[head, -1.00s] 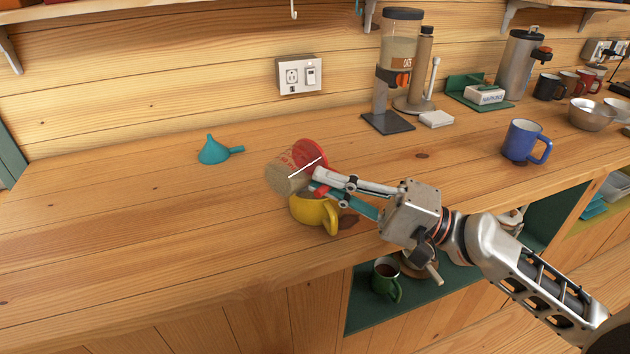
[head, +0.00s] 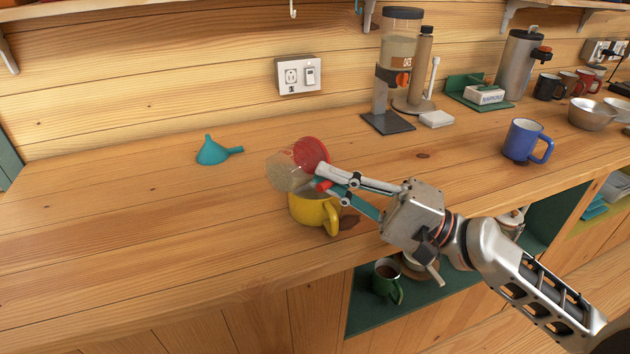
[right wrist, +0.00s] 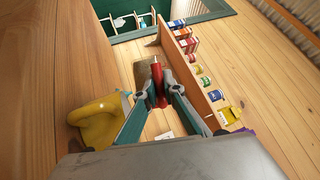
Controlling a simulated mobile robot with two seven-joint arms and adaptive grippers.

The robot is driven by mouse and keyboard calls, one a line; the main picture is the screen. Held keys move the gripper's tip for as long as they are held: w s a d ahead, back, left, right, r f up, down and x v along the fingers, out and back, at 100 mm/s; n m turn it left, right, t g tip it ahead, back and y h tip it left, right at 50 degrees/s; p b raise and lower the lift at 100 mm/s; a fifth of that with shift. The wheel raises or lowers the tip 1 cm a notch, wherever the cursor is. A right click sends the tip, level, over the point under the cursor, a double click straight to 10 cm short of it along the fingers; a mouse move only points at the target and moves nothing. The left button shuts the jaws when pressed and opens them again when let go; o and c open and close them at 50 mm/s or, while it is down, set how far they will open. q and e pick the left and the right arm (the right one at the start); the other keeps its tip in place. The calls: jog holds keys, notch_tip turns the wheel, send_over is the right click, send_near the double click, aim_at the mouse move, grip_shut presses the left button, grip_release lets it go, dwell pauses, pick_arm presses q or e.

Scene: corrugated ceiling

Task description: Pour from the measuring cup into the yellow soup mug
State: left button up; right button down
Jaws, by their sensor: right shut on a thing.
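The measuring cup (head: 284,172) is clear with tan contents and a red end (head: 310,153). It is strongly tilted just above the yellow soup mug (head: 316,212), which stands upright on the counter. I cannot tell whether anything is flowing. My right gripper (head: 324,178) is shut on the cup's red handle, above and to the right of the mug. In the right wrist view the red handle (right wrist: 158,86) is between the fingers, and the yellow mug (right wrist: 95,123) is at the left. The mug's inside is mostly hidden. My left gripper is not in view.
A teal funnel (head: 214,151) lies at the left on the counter. A blue mug (head: 525,141), a coffee dispenser (head: 398,60) and a napkin holder (head: 482,95) stand at the right and back. A green mug (head: 386,281) is on the shelf below.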

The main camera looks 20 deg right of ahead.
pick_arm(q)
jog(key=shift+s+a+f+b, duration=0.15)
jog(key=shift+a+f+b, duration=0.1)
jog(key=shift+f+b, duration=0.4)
pick_arm(e)
jog(key=shift+w+d+r+m+t, duration=0.15)
jog(key=shift+m+t, duration=0.2)
jog(key=shift+m, duration=0.3)
jog(key=shift+w+d+r+m+t, duration=0.1)
jog(key=shift+d+m+t, duration=0.1)
jog(key=shift+m+t, duration=0.35)
jog(key=shift+w+d+r+m+t, duration=0.1)
jog(key=shift+d+m+t, duration=0.1)
jog(key=shift+m, duration=0.6)
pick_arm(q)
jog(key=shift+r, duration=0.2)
pick_arm(e)
jog(key=shift+w+d+m+t+h, duration=0.15)
jog(key=shift+m+t+h, duration=0.35)
jog(key=shift+m, duration=0.3)
pick_arm(q)
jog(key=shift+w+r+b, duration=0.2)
jog(key=shift+b, duration=0.1)
pick_arm(e)
jog(key=shift+d+r+m, duration=0.1)
jog(key=shift+d+m, duration=0.05)
jog(key=shift+m, duration=0.45)
